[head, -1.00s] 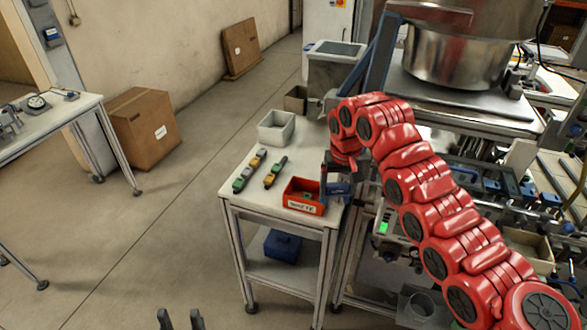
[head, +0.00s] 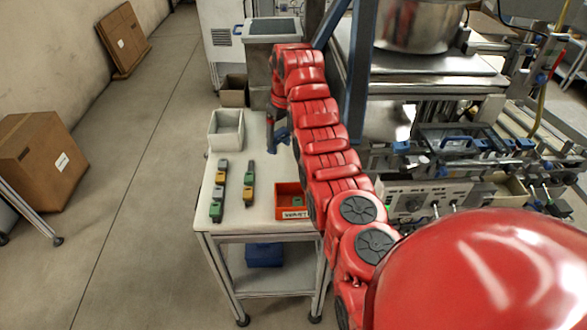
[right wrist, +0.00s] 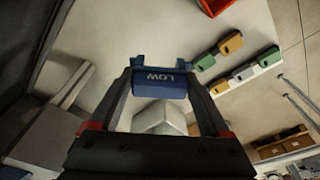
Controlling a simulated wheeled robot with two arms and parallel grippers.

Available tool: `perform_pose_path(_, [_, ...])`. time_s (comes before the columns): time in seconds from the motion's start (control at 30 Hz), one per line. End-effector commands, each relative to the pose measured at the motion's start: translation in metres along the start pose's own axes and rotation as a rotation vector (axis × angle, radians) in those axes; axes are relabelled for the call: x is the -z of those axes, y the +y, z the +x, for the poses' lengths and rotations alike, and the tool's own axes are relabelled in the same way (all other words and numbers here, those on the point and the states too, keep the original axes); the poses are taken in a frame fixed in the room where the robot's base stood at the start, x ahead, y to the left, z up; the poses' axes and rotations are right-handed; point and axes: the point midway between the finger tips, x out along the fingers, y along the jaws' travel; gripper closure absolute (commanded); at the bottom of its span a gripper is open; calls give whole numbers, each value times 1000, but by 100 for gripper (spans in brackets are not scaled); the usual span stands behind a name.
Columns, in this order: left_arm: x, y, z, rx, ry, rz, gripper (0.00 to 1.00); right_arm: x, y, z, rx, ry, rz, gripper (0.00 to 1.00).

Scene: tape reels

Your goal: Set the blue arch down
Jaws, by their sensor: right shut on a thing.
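The blue arch (head: 280,138), marked "LOW" in the right wrist view (right wrist: 160,82), is between the fingers of my right gripper (head: 271,131). The right gripper is shut on it, over the far right part of the white table (head: 235,222). I cannot tell whether the arch touches the table top. In the right wrist view the gripper's dark fingers (right wrist: 160,95) stand on both sides of the arch. My red right arm hides the table's right edge. My left gripper is out of view.
A red labelled tray (head: 291,214) with a green piece is at the front right of the table. Two rows of coloured blocks (head: 219,190) (head: 248,183) lie to the left. A light grey bin (head: 226,142) is at the back left. Table top between the blocks and arch is clear.

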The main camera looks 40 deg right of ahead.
Motion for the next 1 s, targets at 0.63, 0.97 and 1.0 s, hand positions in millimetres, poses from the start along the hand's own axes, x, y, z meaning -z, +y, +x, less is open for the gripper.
perform_pose_path(0.63, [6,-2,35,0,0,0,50,-40,38,54,11,-3,-43,77])
perform_pose_path(0.97, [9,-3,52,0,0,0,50,-45,38,92,11,-1,-42,77])
perform_pose_path(1.0, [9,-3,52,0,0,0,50,-45,39,95,8,2,-43,77])
